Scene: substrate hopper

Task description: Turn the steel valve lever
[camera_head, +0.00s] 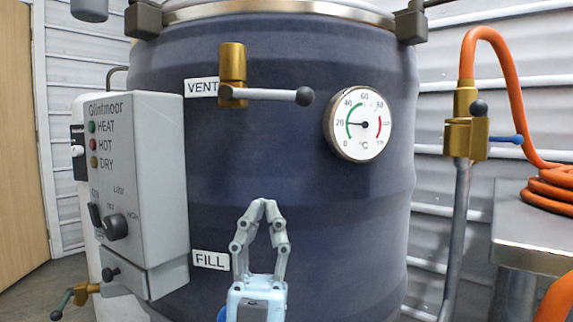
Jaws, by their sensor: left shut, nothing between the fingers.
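The steel valve lever (268,94) is a grey bar with a dark ball knob at its right end. It lies about level, pointing right from the brass VENT valve (232,70) on the front of the dark blue hopper drum (290,150). My left gripper (264,204) points upward in the lower middle of the view, right of the FILL label. Its fingertips are together and hold nothing. It is well below the lever and apart from it in the picture. My right gripper is not in view.
A dial gauge (359,123) is right of the lever. A grey control box (140,180) is at left. A brass valve with a blue lever (505,139) and an orange hose (512,85) are at right, above a steel table (535,228). A green-handled valve (66,299) is lower left.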

